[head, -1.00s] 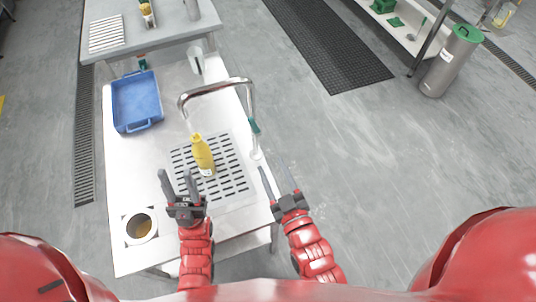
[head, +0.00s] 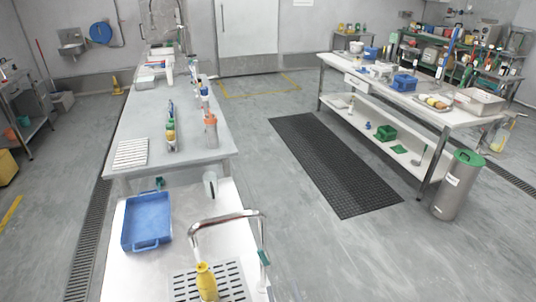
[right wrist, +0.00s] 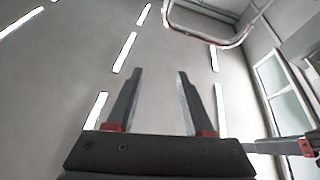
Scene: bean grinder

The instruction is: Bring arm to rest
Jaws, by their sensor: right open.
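In the right wrist view, my right gripper (right wrist: 159,72) is open, with nothing between its two dark fingers. Behind it are grey ceiling and light strips. A dark bar with a red piece at the right edge of that view looks like a finger of my left gripper (right wrist: 275,147); whether it is open or shut does not show. In the head view, neither gripper shows clearly. The yellow bottle (head: 206,283) stands on the slotted drain plate (head: 238,279) of the near table, apart from both grippers as far as I see.
A curved metal tap (head: 228,216) rises over the near table. A long grey table (head: 190,150) continues beyond. A steel bin (head: 458,187) stands right. Floor around the black mat (head: 335,165) is clear.

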